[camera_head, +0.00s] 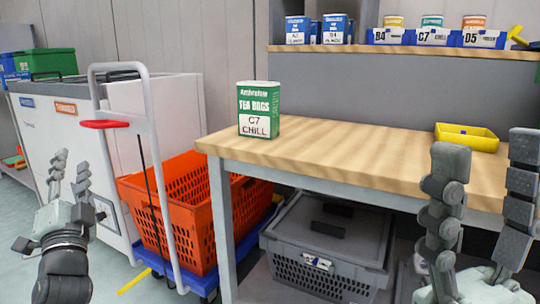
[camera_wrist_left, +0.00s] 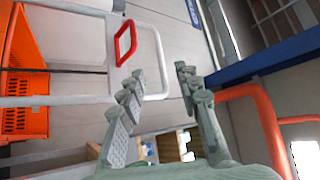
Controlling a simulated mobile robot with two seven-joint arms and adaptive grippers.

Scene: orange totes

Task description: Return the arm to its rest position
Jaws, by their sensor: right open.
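My left gripper (camera_head: 70,178) is at the left of the head view, in front of the white cabinet, with its fingers apart and nothing between them. It also shows open and empty in the left wrist view (camera_wrist_left: 160,85). My right gripper (camera_head: 480,165) is at the right of the head view, open, with its fingers pointing up in front of the wooden table (camera_head: 350,150). Nothing shows between its fingers. A green tea bags box (camera_head: 259,110) labelled C7 CHILL stands upright near the table's left end, apart from both grippers.
An orange tote (camera_head: 190,210) sits on a blue cart with a white handle (camera_head: 147,110), between my left gripper and the table. A grey lidded crate (camera_head: 330,245) is under the table. A yellow tray (camera_head: 467,137) lies on the table's right. Labelled bins (camera_head: 432,37) line the shelf above.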

